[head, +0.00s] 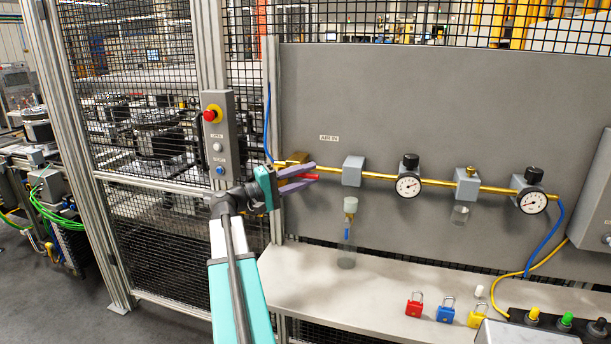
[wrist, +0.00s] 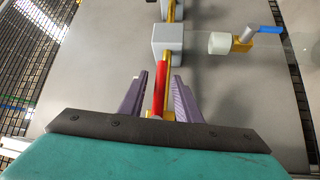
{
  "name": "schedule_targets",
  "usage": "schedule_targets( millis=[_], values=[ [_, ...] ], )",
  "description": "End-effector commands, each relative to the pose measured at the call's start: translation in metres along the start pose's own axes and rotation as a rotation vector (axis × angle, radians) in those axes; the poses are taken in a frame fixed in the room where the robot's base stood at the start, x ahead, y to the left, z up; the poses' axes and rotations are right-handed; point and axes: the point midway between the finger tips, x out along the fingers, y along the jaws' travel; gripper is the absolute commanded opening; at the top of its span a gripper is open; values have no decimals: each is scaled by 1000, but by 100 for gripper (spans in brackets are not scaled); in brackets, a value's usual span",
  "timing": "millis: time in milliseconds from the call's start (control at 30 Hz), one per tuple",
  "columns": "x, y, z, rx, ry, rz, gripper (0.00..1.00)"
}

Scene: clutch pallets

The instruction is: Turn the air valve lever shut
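The air valve's red lever (head: 312,177) points right, roughly along the brass pipe (head: 335,173), at the left end of the air line. The brass valve body (head: 297,158) shows just behind my gripper (head: 314,173). In the wrist view the red lever (wrist: 159,92) lies between the two purple fingers of my gripper (wrist: 159,78). Gaps show on both sides of the lever, so the gripper is open around it, not clamped. The lever's base is partly hidden by the gripper's dark palm edge.
A grey block (head: 353,171) sits on the pipe just right of the lever, with a filter bowl and small blue-handled drain (head: 347,228) below. Gauges (head: 408,186) follow further right. Red, blue and yellow padlocks (head: 414,308) stand on the shelf (head: 330,290). A control box (head: 219,140) stands left.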

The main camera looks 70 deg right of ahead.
Motion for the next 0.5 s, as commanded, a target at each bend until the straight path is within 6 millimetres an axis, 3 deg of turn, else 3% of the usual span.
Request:
schedule_targets(
  millis=[100,267,500],
  values=[
    [0,0,0,0,0,0,27],
    [0,0,0,0,0,0,0],
    [0,0,0,0,0,0,0]
  ],
)
